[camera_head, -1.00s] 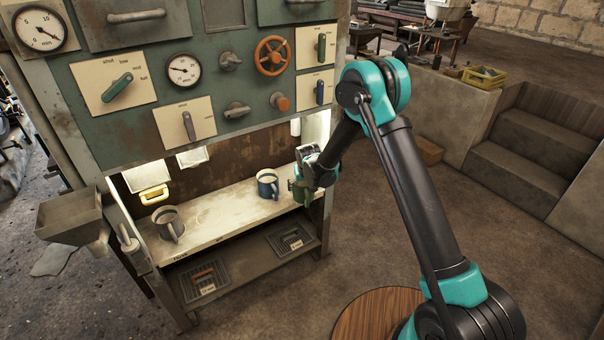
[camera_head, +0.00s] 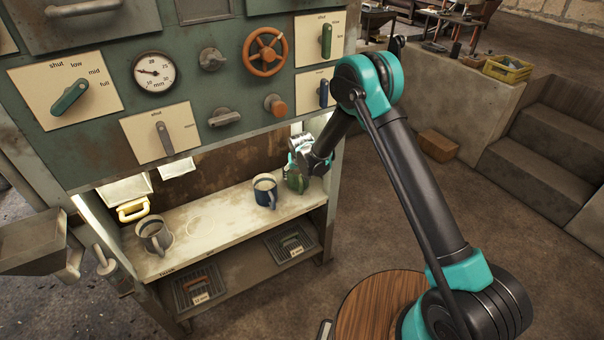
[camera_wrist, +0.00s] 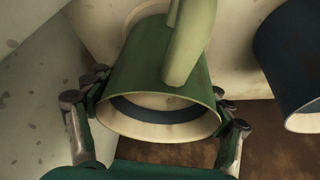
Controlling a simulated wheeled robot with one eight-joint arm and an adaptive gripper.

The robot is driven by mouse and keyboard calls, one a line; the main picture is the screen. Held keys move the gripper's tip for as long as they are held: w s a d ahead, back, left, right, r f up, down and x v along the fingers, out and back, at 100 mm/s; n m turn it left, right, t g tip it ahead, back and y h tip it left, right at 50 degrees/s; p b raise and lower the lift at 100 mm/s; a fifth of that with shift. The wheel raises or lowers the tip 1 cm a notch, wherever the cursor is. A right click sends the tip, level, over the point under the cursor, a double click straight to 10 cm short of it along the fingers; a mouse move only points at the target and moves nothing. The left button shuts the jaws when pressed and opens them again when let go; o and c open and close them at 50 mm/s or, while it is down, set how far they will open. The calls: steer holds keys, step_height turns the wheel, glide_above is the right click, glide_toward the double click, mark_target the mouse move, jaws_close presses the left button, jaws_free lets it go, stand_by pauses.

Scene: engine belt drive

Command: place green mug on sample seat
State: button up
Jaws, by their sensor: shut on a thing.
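The green mug (camera_head: 295,182) is at the right end of the pale shelf (camera_head: 222,232), just right of the navy mug (camera_head: 264,192). My gripper (camera_head: 302,165) is shut on the green mug. In the wrist view, my gripper's fingers (camera_wrist: 160,97) press both sides of its body (camera_wrist: 145,75), with its light green handle toward the camera. I cannot tell whether its base touches the shelf. A faint ring mark (camera_head: 200,228) lies on bare shelf between the navy mug and a grey mug (camera_head: 155,236); I cannot tell whether it is the sample seat.
The navy mug (camera_wrist: 292,65) is close at the right in the wrist view. The green control panel (camera_head: 190,95) overhangs the shelf. A yellow handle (camera_head: 132,210) sits at the back left. Grated trays (camera_head: 200,286) lie on the lower shelf. The shelf's middle is clear.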

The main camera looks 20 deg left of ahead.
steer(key=shift+f, duration=0.3)
steer(key=o, duration=1.3)
steer(key=shift+f, duration=0.1)
steer(key=shift+c, duration=0.2)
steer(key=v, duration=0.7)
steer(key=shift+r, duration=0.35)
steer(key=shift+s, duration=0.1)
